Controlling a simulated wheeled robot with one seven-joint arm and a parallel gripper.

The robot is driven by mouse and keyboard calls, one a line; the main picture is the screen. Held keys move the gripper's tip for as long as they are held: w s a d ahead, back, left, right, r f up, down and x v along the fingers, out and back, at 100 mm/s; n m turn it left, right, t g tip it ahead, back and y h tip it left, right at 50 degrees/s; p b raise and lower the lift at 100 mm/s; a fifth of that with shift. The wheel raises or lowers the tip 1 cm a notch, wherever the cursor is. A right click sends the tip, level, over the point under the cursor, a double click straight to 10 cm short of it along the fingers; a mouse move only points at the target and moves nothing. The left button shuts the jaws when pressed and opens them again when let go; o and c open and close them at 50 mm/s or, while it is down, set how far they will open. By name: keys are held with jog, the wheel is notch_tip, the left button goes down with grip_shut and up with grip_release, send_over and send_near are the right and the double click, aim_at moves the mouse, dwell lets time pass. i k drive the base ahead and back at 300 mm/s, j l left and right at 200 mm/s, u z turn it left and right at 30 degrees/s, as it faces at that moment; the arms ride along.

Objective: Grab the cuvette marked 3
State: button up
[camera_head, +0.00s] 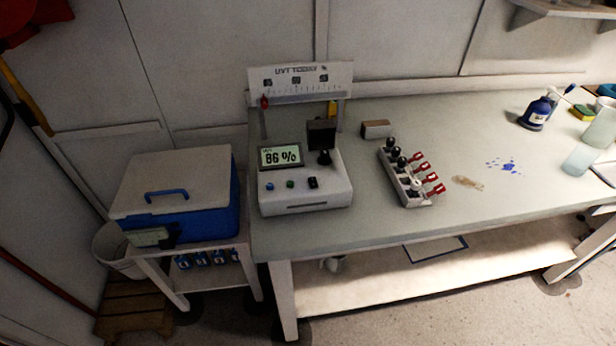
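A white rack (392,176) stands on the grey-green bench, right of the meter. It holds several cuvettes in a row; most have black caps, such as the far one (390,143), and the near one (415,186) has a pale top. Red tags (431,178) stick out to the right of the row. Marks on the tags are too small to read, so I cannot tell which cuvette is marked 3. My gripper is not in view.
A white UVT meter (325,199) reading 86 % stands left of the rack, a small box (376,129) behind it. A brown stain (467,182) and blue spots (502,166) lie to the right. A blue bottle (536,113) and beakers stand far right. A blue cooler (205,220) stands left.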

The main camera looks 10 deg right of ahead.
aim_at(325, 154)
jog(key=i+j+z, duration=0.3)
jog(key=j+z, duration=0.25)
jog(key=j, duration=0.3)
jog(key=i+j+z, duration=0.15)
jog(key=j+z, duration=0.15)
jog(key=j, duration=0.2)
jog(key=j+z, duration=0.3)
jog(key=j, duration=0.15)
jog(key=i+j, duration=0.05)
